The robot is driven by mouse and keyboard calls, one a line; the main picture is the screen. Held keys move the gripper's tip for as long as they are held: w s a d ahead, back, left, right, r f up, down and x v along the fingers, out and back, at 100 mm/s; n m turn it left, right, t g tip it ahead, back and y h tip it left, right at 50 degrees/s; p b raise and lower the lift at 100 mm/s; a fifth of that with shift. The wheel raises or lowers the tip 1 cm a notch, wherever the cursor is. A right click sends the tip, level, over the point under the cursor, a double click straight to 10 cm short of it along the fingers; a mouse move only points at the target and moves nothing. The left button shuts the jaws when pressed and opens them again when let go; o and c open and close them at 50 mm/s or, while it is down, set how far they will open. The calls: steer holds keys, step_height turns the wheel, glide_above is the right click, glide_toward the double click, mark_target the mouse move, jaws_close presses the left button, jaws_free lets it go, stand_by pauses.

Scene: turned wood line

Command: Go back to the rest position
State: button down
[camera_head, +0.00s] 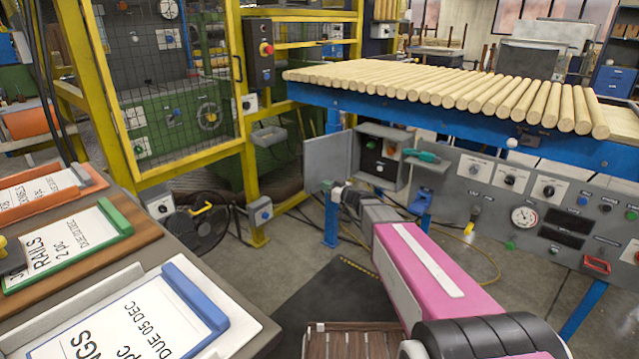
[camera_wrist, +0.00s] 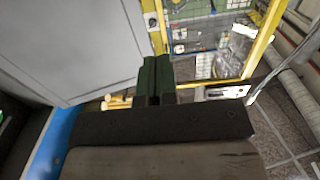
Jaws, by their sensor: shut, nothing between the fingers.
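My gripper (camera_head: 337,190) is at the end of my pink arm, in the middle of the head view. It is in front of the blue-framed line, close to the open grey door (camera_head: 322,158) of a small control box (camera_head: 382,158). In the wrist view my gripper (camera_wrist: 154,65) shows two dark green fingers side by side, shut with nothing between them. A large grey panel (camera_wrist: 70,45) fills the upper left there, beside the fingers. I cannot tell whether they touch it.
Turned wood rods (camera_head: 450,88) lie on the blue-framed conveyor (camera_head: 400,112). A grey control panel (camera_head: 545,205) stands below it. A yellow guard frame (camera_head: 245,120) stands at the left. Clipboards (camera_head: 65,250) lie on a table at the lower left. Open floor (camera_head: 290,270) lies between.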

steer(key=s+d+f+m+g+h, duration=0.2)
steer(key=s+d+f+g, duration=0.15)
steer(key=s, duration=0.55)
steer(key=s+d+f+m+g+h, duration=0.1)
steer(key=s+d+f+g+h, duration=0.2)
steer(key=s, duration=0.5)
steer(key=s+d+f+m+g+h, duration=0.2)
steer(key=s+d+m+h, duration=0.1)
steer(key=s+d, duration=0.3)
steer(key=s+d+f+m+g+h, duration=0.2)
steer(key=s+d+m+h, duration=0.2)
steer(key=s+d+h, duration=0.2)
steer(key=shift+s+d+f, duration=0.3)
steer(key=shift+s+f, duration=0.05)
steer(key=shift+s, duration=0.25)
steer(key=shift+g, duration=0.25)
